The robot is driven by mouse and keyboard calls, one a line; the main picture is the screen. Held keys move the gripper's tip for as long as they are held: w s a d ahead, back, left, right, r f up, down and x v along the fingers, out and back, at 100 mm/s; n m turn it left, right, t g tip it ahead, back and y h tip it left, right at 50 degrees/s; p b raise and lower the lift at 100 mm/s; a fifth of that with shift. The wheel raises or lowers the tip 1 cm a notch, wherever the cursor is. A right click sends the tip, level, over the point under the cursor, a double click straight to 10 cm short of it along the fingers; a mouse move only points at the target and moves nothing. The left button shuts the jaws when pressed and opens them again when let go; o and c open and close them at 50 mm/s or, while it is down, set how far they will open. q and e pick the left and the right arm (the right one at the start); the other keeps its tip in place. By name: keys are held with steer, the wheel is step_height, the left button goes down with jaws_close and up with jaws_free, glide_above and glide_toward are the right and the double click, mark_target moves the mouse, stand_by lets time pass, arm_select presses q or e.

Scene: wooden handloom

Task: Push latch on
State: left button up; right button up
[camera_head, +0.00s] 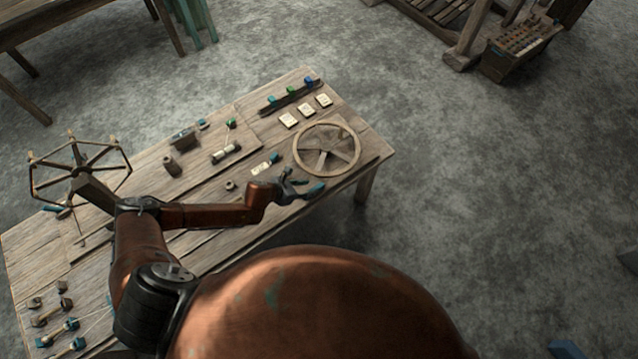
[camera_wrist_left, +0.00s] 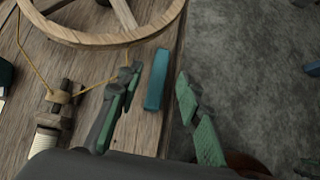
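My left gripper (camera_head: 303,181) is over the near right part of the wooden table, just in front of the spoked wheel. It also shows in the left wrist view (camera_wrist_left: 156,84) with its two green-padded fingers apart. A small teal bar (camera_wrist_left: 157,78), which may be the latch, shows between the fingertips, close to the table edge. I cannot tell whether a finger touches it, nor how far it is below the fingers. No part is clearly marked as the latch. My right gripper is not in view.
The spoked wheel (camera_head: 326,149) lies at the table's right end, with cards (camera_head: 305,111) and a peg rack (camera_head: 290,95) behind it. A corded bolt and spool (camera_wrist_left: 52,115) are left of my fingers. A reel (camera_head: 80,166) stands at the left. Open floor lies to the right.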

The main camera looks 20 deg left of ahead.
mark_target(317, 187)
arm_select(q)
steer(key=b+x, duration=0.1)
steer(key=x, duration=0.4)
steer(key=shift+d+f, duration=0.1)
steer(key=shift+f, duration=0.1)
steer(key=shift+w+d+f, duration=0.15)
steer(key=shift+w+f, duration=0.1)
steer(key=shift+w+d+f, duration=0.15)
steer(key=c, duration=0.9)
jaws_close()
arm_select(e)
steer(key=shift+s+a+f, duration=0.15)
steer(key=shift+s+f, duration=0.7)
